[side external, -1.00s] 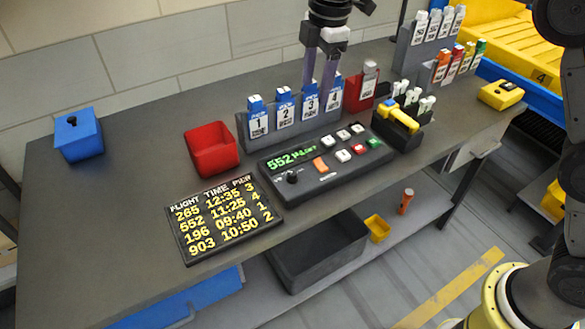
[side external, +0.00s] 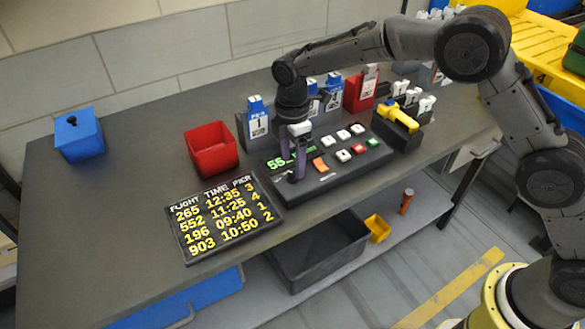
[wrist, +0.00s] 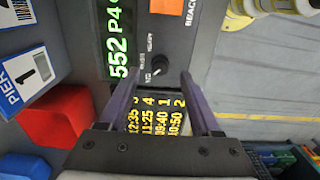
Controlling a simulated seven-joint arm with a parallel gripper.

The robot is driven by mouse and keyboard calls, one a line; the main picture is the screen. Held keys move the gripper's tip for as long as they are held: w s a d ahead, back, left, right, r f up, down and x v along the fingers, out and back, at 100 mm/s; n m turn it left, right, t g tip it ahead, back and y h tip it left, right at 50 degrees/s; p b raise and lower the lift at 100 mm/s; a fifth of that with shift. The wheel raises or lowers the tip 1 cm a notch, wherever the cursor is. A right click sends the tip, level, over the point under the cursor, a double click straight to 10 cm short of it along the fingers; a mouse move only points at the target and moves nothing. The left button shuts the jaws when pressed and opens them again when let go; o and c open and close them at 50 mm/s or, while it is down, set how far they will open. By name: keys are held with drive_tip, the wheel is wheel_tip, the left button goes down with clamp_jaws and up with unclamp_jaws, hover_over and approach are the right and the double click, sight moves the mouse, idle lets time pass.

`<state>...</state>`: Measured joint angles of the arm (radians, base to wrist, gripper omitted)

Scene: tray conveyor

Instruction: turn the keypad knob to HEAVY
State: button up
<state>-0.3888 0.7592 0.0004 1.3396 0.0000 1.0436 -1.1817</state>
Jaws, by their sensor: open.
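The black keypad knob (wrist: 159,66) sits on the dark keypad panel (wrist: 182,68), beside the green "552" display (wrist: 118,40). Small white labels surround the knob in the wrist view; they are too blurred to read surely, and I cannot tell where the knob points. My gripper (wrist: 160,80) is open, its two purple fingers on either side of the knob in the picture; I cannot tell whether they touch it.
A flight board (side external: 225,217) lies just left of the keypad. A red bin (side external: 211,150) and numbered pier tag holders (side external: 257,122) stand behind. White, red and green buttons (side external: 343,155) and an orange button (side external: 320,165) are to the right.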

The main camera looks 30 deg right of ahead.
sight(292, 172)
drive_tip(key=shift+f, duration=1.7)
clamp_jaws()
